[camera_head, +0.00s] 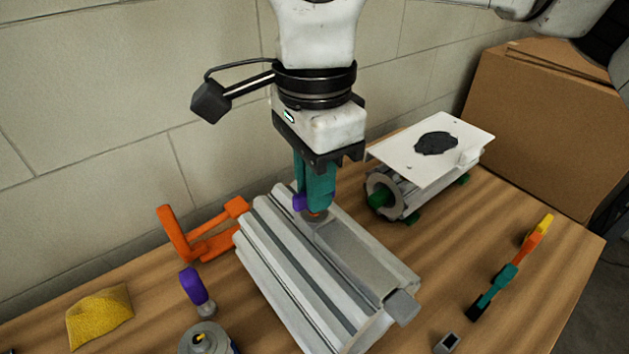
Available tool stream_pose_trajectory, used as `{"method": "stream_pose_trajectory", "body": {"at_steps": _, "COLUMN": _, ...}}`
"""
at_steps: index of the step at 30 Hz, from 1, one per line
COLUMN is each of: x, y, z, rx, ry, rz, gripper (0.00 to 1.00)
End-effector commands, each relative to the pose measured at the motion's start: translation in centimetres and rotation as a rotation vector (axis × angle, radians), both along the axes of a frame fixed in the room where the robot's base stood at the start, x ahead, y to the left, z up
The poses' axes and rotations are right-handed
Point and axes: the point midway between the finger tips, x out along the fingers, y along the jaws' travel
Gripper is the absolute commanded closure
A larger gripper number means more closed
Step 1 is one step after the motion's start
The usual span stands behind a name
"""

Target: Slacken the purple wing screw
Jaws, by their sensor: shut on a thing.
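A purple wing screw (299,201) shows as a small patch between and beside the teal fingers of my gripper (314,205). My gripper points down over the far end of a grey ribbed metal rail block (290,262) and is shut on this screw. The fingers hide most of the screw, so I cannot tell how deep it sits.
An orange bracket (195,240) lies left of the block. A yellow sponge-like piece (100,316) and a can (207,340) are at the front left. A white-plated blower unit (415,165) stands behind right. A multicoloured tool (510,268) lies right. Cardboard boxes (545,115) fill the back right.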

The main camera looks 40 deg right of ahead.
Motion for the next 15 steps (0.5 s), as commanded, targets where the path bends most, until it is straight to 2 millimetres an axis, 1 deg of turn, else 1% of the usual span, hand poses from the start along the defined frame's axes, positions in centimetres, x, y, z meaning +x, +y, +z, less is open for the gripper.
{"method": "stream_pose_trajectory", "body": {"at_steps": 14, "x": 0.12, "y": 0.04, "z": 0.14, "rx": 0.002, "ry": -0.004, "rz": 0.010, "gripper": 1.00}}
{"method": "stream_pose_trajectory", "body": {"at_steps": 15, "x": 0.12, "y": 0.04, "z": 0.14, "rx": 0.002, "ry": -0.004, "rz": 0.009, "gripper": 0.83}}
